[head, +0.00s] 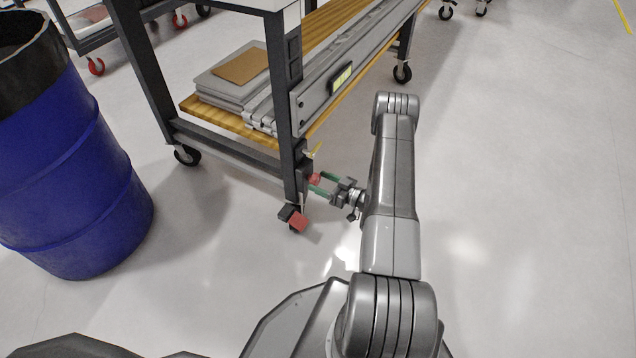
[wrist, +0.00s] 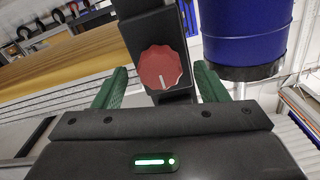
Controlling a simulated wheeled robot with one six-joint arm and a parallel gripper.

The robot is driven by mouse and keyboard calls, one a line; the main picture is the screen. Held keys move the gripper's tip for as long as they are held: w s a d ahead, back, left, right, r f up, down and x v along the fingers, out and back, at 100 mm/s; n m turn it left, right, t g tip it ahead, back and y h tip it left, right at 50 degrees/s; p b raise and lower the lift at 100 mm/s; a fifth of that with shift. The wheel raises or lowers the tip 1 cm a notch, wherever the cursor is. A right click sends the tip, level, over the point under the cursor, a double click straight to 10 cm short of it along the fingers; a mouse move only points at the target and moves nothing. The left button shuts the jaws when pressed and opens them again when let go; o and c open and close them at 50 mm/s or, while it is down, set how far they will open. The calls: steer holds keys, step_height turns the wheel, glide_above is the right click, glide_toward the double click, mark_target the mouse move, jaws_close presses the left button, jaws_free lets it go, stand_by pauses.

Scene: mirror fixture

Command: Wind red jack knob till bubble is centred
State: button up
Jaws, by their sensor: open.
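The red jack knob (head: 314,179) sits on the dark leg at the near corner of the cart. In the wrist view the red knob (wrist: 160,67) is scalloped, with a white pointer line toward the bottom of the picture. My gripper (head: 322,184) is open at the knob, with its green fingers on either side of it. In the wrist view gaps show between both fingers and the knob, so neither seems to touch it. The yellow-green level vial (head: 341,78) is on the grey rail of the cart. Its bubble is too small to make out.
A blue barrel (head: 75,190) stands left of the cart. A red caster pedal (head: 296,220) is below the knob, and a small yellow piece (head: 317,150) sticks out above it. Grey panels (head: 225,85) lie on the wooden shelf. The floor to the right is clear.

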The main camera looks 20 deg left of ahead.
steer(key=shift+a, duration=0.85)
steer(key=c, duration=1)
steer(key=shift+n+b, duration=0.3)
